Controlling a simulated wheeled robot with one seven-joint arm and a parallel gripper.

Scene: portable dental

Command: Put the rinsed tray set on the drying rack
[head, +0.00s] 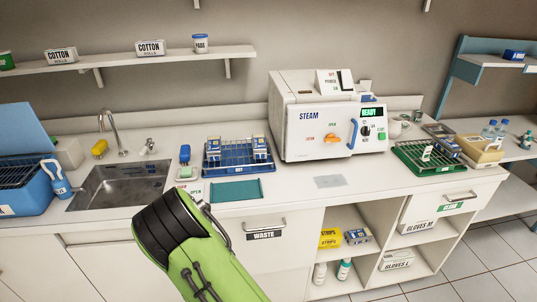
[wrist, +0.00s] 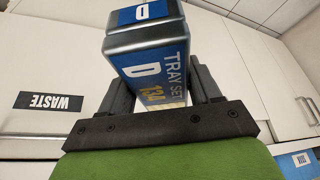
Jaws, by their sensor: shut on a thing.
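My gripper (wrist: 163,80) is shut on a blue and silver box labelled "TRAY SET D 134" (wrist: 150,60), with one dark finger on each side of it. In the head view my green arm rises from the bottom edge in front of the waste drawer, and hides the fingers and the held tray set. A blue wire rack (head: 236,168) stands on the counter right of the sink, with blue and white boxes at its left and right ends. A green wire rack (head: 428,168) stands at the right, with a few items in it. No label tells which is the drying rack.
The sink (head: 118,187) and tap are left of the blue rack. A teal mat (head: 236,191) lies in front of it. The steam sterilizer (head: 328,118) stands to its right. Counter front right of the mat is mostly clear.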

